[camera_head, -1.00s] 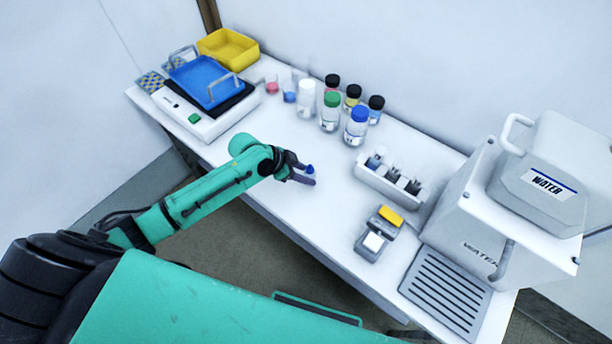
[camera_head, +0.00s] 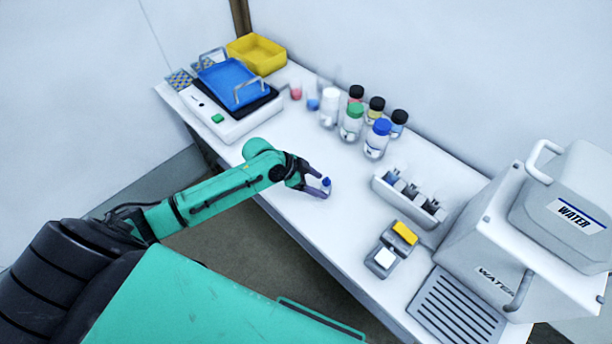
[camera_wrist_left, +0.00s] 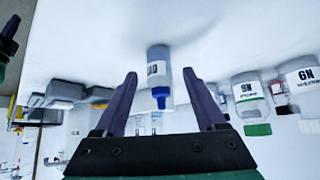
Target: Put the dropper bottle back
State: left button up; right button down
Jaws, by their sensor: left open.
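The dropper bottle (camera_head: 326,184), small and pale with a blue dropper cap, stands on the white bench near its front edge. In the left wrist view, where the scene appears upside down, the dropper bottle (camera_wrist_left: 158,72) shows a white label with dark letters, partly cut from sight. My left gripper (camera_head: 317,183) is open, its dark fingers at the bottle. In the left wrist view the gripper (camera_wrist_left: 160,78) has one finger on each side of the bottle, with visible gaps. A white rack (camera_head: 405,204) with several compartments stands to the right, holding small items. My right gripper is not in view.
Several capped reagent bottles, including a blue-capped bottle (camera_head: 377,140), stand behind. A grey device (camera_head: 383,258) with a yellow block and a WATER-labelled machine (camera_head: 490,255) are at right. A blue tray (camera_head: 232,82) sits on a white instrument at left.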

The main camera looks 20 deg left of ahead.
pick_arm(q)
jog(key=v, duration=0.9)
jog(key=shift+s+r, duration=0.15)
jog(key=shift+r, duration=0.1)
jog(key=shift+a, duration=0.1)
